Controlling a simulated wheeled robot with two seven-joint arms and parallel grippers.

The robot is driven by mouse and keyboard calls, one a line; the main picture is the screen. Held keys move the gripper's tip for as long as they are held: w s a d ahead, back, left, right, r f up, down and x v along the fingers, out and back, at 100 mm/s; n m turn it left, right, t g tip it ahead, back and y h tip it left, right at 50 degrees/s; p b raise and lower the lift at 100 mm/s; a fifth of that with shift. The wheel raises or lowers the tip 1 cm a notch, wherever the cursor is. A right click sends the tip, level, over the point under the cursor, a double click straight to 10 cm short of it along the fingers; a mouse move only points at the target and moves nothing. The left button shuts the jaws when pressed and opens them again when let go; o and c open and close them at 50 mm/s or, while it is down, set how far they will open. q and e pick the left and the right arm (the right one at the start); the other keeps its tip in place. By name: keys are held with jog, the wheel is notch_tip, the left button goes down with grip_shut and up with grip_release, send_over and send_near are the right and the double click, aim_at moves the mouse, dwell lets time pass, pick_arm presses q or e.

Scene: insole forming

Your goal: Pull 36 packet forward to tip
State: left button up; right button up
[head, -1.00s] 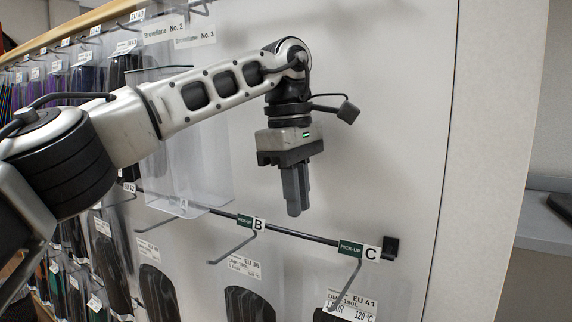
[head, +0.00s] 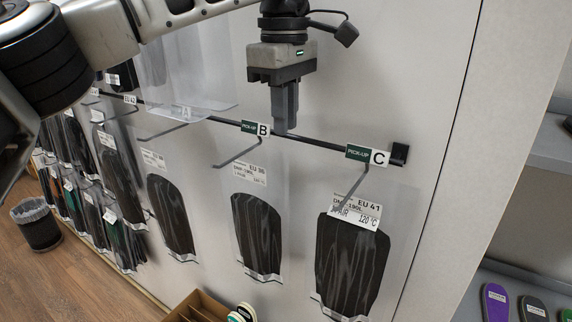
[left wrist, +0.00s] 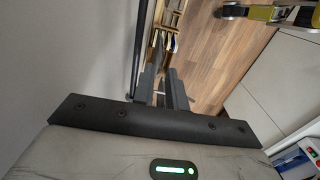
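The EU 36 packet (head: 257,230) is a clear bag with a dark insole and a white label at its top. It hangs below the wall hook (head: 238,153) by the PICK-UP B tag (head: 262,129). My left gripper (head: 285,130) points down in front of the rail, just right of the B tag, above and apart from the packet. In the left wrist view its two fingers (left wrist: 163,88) stand apart with nothing visible held between them. My right gripper is in neither view.
The EU 41 packet (head: 352,255) hangs to the right by the C tag (head: 378,157). Another dark insole packet (head: 170,215) hangs to the left. The dark rail (head: 320,144) runs along the wall. An open box (head: 197,306) stands below; a bin (head: 38,225) is on the floor.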

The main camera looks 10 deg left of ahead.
aim_at(286, 170)
pick_arm(q)
notch_tip(286, 170, down, 9)
jog(key=shift+w+r, duration=0.1)
jog(key=shift+r, duration=0.05)
jog(key=shift+f, duration=0.5)
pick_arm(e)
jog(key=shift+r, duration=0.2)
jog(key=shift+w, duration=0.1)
pick_arm(q)
grip_shut()
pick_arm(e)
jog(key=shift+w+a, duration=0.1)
